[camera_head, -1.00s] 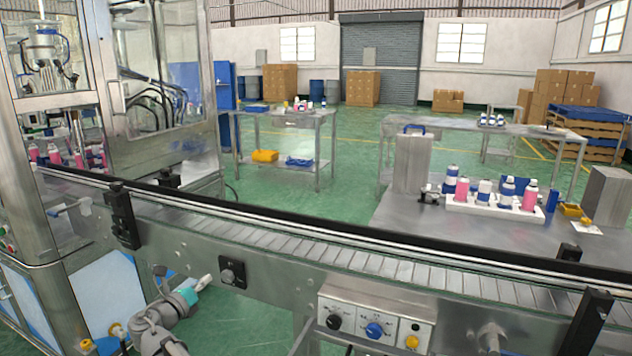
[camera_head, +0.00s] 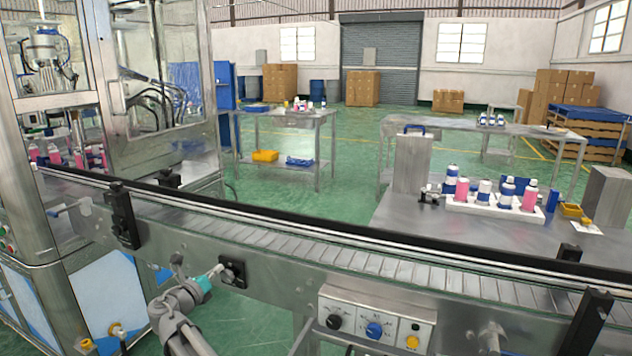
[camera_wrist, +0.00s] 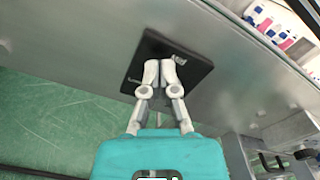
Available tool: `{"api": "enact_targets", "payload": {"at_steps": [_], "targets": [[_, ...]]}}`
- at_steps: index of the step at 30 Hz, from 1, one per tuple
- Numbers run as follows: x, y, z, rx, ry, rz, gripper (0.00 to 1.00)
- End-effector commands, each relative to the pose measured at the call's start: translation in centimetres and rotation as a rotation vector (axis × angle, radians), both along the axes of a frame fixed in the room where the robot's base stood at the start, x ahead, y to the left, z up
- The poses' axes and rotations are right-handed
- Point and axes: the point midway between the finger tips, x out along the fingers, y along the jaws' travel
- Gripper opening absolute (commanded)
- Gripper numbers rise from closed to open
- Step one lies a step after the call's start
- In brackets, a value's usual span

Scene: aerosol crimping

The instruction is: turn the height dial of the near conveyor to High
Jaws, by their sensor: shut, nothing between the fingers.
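The near conveyor (camera_head: 280,292) runs across the front of the head view. A black square plate (camera_head: 240,266) is on its side; in the first picture its round dial shows, but now my gripper covers it. In the wrist view the plate (camera_wrist: 198,80) fills the space behind my fingers, with small pale labels too small to read. My gripper (camera_head: 220,271) is shut and points at the plate; in the wrist view its fingertips (camera_wrist: 160,72) lie together over the plate's middle. Whether they touch the dial, and where the dial points, I cannot tell.
A control panel (camera_head: 356,312) with black, blue and yellow knobs is right of the plate. A black bracket (camera_head: 122,215) stands to the left. The conveyor's belt (camera_head: 330,252) is empty. Cans stand in a white tray (camera_head: 495,207) on the table behind.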

Motion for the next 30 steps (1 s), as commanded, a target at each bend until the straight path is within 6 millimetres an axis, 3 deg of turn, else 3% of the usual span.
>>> {"api": "enact_targets", "payload": {"at_steps": [30], "targets": [[-0.17,-0.37,-0.61,0.000,0.000,0.000,0.00]]}}
